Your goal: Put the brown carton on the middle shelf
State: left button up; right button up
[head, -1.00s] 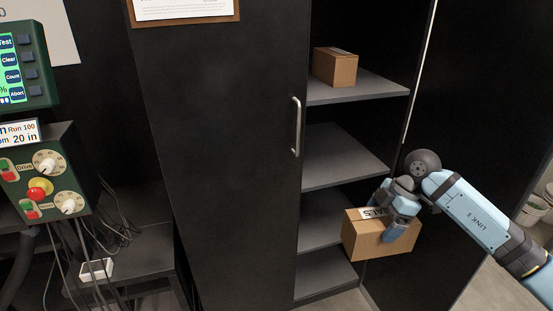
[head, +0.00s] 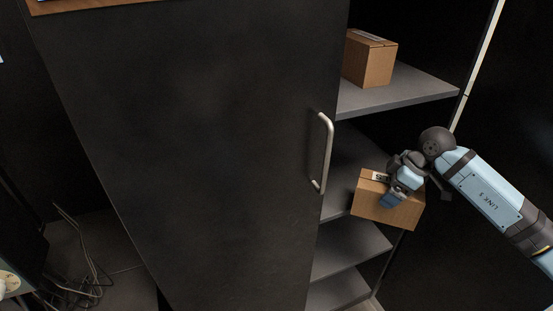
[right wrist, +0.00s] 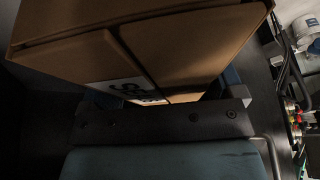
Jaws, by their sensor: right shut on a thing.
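My right gripper (head: 396,197) is shut on a brown carton (head: 384,211), which has a white printed label on its top. In the head view the carton hangs slightly tilted in front of the open cabinet, overlapping the front right part of the second visible shelf (head: 341,178). I cannot tell whether it touches that shelf. In the right wrist view the carton (right wrist: 190,50) fills the upper picture, close against the gripper (right wrist: 160,100). My left gripper is not in view.
Another brown carton (head: 370,62) sits on the top visible shelf (head: 420,88). Lower shelves (head: 350,247) look empty. A large black door (head: 190,150) with a metal handle (head: 328,152) covers the cabinet's left side. Cables (head: 85,265) lie at lower left.

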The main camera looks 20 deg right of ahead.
jog(key=w, duration=0.6)
jog(key=w+a+b, duration=0.1)
jog(key=w, duration=1.1)
jog(key=shift+w+a+f+b, duration=0.15)
jog(key=shift+a+f+b, duration=0.15)
jog(key=shift+f+b, duration=0.1)
jog(key=shift+d+f, duration=0.1)
jog(key=shift+f, duration=0.15)
jog(key=o, duration=1)
jog(key=shift+r, duration=0.2)
jog(key=s+d, duration=0.2)
jog(key=d, duration=0.1)
jog(key=s+d, duration=0.3)
jog(key=s+d+p, duration=0.1)
jog(key=s+d, duration=0.2)
jog(key=shift+s+d+r, duration=0.15)
jog(key=shift+d+r, duration=0.05)
jog(key=shift+r, duration=0.15)
jog(key=shift+s+f, duration=0.1)
